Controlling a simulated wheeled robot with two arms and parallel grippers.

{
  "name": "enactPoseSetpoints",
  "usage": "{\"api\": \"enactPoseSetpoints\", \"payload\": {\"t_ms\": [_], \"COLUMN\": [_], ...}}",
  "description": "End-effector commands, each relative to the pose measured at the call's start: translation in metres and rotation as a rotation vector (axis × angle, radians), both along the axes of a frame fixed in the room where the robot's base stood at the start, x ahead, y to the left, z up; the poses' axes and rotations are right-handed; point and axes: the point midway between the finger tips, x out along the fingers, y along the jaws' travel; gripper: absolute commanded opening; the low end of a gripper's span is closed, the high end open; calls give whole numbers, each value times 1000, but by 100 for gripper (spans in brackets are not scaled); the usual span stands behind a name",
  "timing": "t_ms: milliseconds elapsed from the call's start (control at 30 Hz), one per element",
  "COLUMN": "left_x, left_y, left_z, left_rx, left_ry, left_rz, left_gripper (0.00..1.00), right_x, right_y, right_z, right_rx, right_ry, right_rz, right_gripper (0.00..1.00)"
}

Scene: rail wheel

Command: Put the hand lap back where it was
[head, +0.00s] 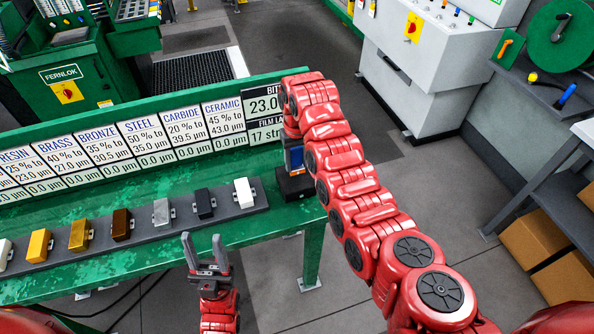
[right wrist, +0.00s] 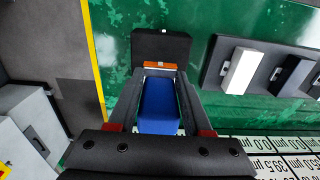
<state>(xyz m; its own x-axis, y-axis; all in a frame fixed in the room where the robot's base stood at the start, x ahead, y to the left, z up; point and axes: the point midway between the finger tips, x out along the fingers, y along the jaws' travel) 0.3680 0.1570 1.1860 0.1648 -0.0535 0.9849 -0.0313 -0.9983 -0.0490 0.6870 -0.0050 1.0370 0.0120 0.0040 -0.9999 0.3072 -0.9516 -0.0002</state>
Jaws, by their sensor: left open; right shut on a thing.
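My right gripper (head: 292,140) points down over the right end of the green bench. It is shut on a blue piece, which I take to be the hand lap (right wrist: 158,108), lying between the fingers in the right wrist view. A black block (right wrist: 160,46) is at the fingertips, with a thin orange strip beside it. In the head view the black block (head: 295,187) is below the blue piece; I cannot tell whether they are joined or whether the block touches the bench. My left gripper (head: 203,248) is open and empty in front of the bench's front edge.
A grey rack (head: 180,222) on the bench holds several coloured blocks; the white one (head: 244,193) is nearest my right gripper. A row of label boards (head: 130,148) stands along the back. A white machine (head: 420,70) stands beyond, with clear floor between.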

Motion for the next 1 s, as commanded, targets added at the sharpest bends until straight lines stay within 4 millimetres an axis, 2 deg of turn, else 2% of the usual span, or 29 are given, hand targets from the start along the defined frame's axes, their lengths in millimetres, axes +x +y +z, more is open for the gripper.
{"api": "enactPoseSetpoints", "payload": {"t_ms": [33,100,233,567,600,733,1000], "left_x": [0,0,0,0,0,0,0], "left_y": [0,0,0,0,0,0,0], "left_z": [14,25,27,21,22,23,23], "left_rx": [0,0,0,0,0,0,0], "left_ry": [1,-1,0,0,0,0,0], "left_rz": [0,0,0,0,0,0,0], "left_gripper": [50,50,50,50,50,50,50], "right_x": [0,-1,-1,1,0,0,0], "right_y": [-1,0,0,0,0,0,0], "right_z": [-2,-18,-34,-40,-39,-38,-38], "right_rx": [0,0,0,1,1,0,0], "right_ry": [4,7,3,-1,-1,-1,-1], "right_rz": [-2,0,0,0,0,0,0], "right_gripper": [0,0,0,0,55,78,80]}}
